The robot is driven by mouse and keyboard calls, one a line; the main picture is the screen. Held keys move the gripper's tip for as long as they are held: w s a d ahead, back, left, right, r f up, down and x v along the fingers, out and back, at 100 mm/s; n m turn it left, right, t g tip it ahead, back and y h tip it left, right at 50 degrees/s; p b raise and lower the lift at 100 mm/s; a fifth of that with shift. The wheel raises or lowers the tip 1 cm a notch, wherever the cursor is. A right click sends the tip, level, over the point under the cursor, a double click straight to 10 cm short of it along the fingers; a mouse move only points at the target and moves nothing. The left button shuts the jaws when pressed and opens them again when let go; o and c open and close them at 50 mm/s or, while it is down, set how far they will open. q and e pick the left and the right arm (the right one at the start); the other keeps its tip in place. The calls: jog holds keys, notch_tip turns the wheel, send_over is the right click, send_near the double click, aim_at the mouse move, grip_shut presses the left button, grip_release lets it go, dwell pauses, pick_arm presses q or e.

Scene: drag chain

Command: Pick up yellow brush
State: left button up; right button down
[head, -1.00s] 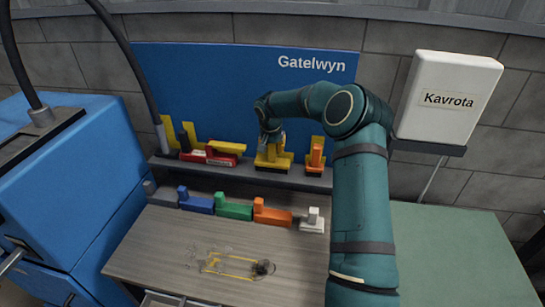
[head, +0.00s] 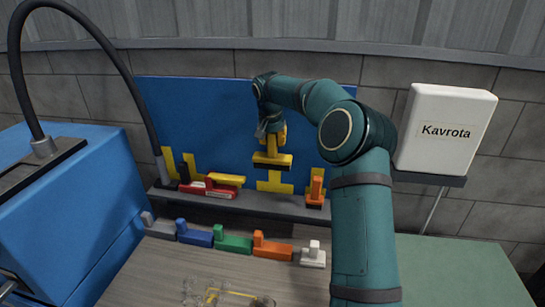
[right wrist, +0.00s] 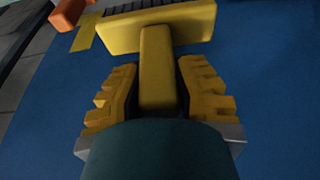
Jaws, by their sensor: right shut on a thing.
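The yellow brush (head: 273,158) has a flat yellow head with dark bristles along its lower edge. It hangs above the grey shelf, in front of the blue back panel. My right gripper (head: 271,132) is shut on its handle. In the right wrist view the brush handle (right wrist: 157,65) lies between the two ridged yellow fingers of my right gripper (right wrist: 157,82), and the wide head is beyond the fingertips. My left gripper is not in view.
Several coloured blocks line the bench. A white Kavrota box (head: 447,130) is at right.

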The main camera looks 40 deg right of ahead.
notch_tip(320, 180, up, 13)
jog(key=shift+f+p, duration=0.15)
jog(key=shift+p, duration=0.45)
jog(key=c, duration=1.6)
grip_release()
grip_shut()
